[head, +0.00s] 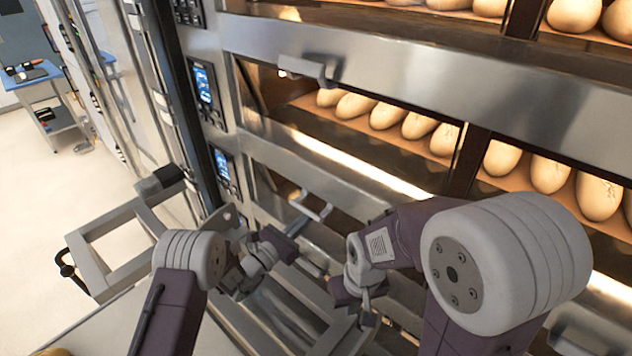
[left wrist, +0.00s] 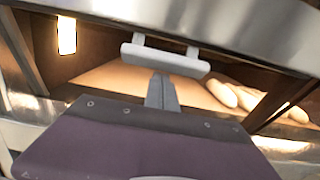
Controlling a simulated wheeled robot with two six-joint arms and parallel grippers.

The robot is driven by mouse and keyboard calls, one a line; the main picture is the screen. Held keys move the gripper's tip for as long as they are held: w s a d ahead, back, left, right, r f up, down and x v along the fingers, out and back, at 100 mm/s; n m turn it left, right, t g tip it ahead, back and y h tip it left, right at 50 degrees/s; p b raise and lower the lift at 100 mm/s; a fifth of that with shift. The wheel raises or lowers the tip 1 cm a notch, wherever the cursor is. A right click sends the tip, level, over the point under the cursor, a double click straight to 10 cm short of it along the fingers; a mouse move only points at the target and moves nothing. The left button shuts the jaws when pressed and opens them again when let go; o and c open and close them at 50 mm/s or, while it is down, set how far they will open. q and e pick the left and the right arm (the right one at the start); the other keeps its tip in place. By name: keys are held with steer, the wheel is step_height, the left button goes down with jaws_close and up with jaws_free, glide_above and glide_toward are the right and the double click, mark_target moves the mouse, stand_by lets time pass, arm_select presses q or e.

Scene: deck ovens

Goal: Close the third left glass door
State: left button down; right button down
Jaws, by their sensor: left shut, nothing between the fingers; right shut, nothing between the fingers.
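The third left glass door has a grey bar handle (head: 312,205), low on the oven front in the head view. The handle (left wrist: 165,60) is large in the left wrist view, with a lit chamber and pale loaves showing below it. I cannot tell how far this door stands open. My left gripper (head: 290,243) is shut and empty, just below the handle. In the left wrist view its fingertips (left wrist: 162,85) reach the handle's lower edge; whether they touch is unclear. My right gripper (head: 360,308) is shut and empty, lower and to the right, partly hidden by its own arm.
The deck above has its own handle (head: 308,70) and a row of loaves (head: 385,112) in a lit chamber. Control panels (head: 204,85) run down the oven's left side. A grey metal frame (head: 100,245) stands at left. A blue-topped table (head: 35,78) is far left, with open floor nearby.

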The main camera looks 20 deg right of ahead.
mark_target(305, 209)
arm_select(q)
step_height(305, 209, up, 2)
steer(key=shift+w+a+p, duration=0.1)
steer(key=shift+p, duration=0.4)
steer(key=shift+a+r+p, duration=0.15)
steer(key=shift+r+p, duration=0.15)
steer(key=shift+r, duration=0.4)
steer(key=shift+r+p, duration=0.3)
steer(key=shift+r, duration=0.15)
steer(key=shift+s+d+f, duration=0.2)
steer(key=shift+f, duration=0.1)
steer(key=f+b+v, duration=0.1)
steer(key=v, duration=0.6)
steer(key=shift+w+f, duration=0.1)
steer(key=shift+f, duration=0.1)
